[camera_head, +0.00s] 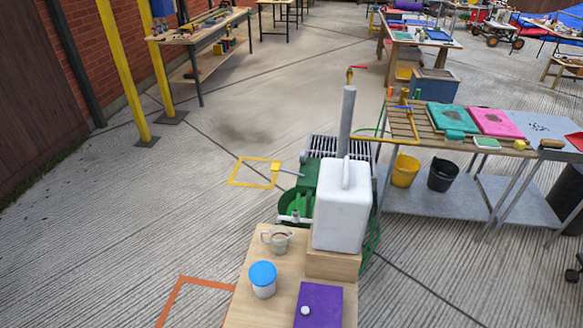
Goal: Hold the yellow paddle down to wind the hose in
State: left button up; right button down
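A small yellow paddle (276,167) shows at the left end of a thin grey lever. The lever reaches out from a green reel housing (306,178) that stands low near the middle of the view. A round green part of the reel (292,208) shows below it. Part of a green hose (373,246) hangs down behind the right side of the white container, which hides much of the reel. The hose's far end is not clear to see. Neither of my grippers is in view, and nothing touches the paddle.
In front stands a wooden table (243,300) with a white container (341,210), a jug (277,239), a blue-lidded jar (263,279) and a purple book (320,303). A grey post (347,122) rises behind. A workbench (520,150) stands right. The floor left of the paddle is clear.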

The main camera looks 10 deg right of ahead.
aim_at(275, 166)
jog(key=i+j+z, duration=0.1)
jog(key=j+z, duration=0.2)
jog(key=j, duration=0.2)
jog(key=j+z, duration=0.3)
jog(key=j, duration=0.2)
jog(key=i+j+z, duration=0.15)
jog(key=j+z, duration=0.15)
jog(key=j, duration=0.45)
jog(key=i+j+z, duration=0.1)
jog(key=j+z, duration=0.2)
jog(key=j, duration=0.45)
jog(key=j+z, duration=0.7)
jog(key=j, duration=0.2)
jog(key=i+j+z, duration=0.25)
jog(key=j+z, duration=0.25)
jog(key=i+j+z, duration=0.1)
jog(key=j+z, duration=0.15)
jog(key=j, duration=0.2)
jog(key=i+j+z, duration=0.3)
jog(key=k+j, duration=0.05)
jog(key=k, duration=0.05)
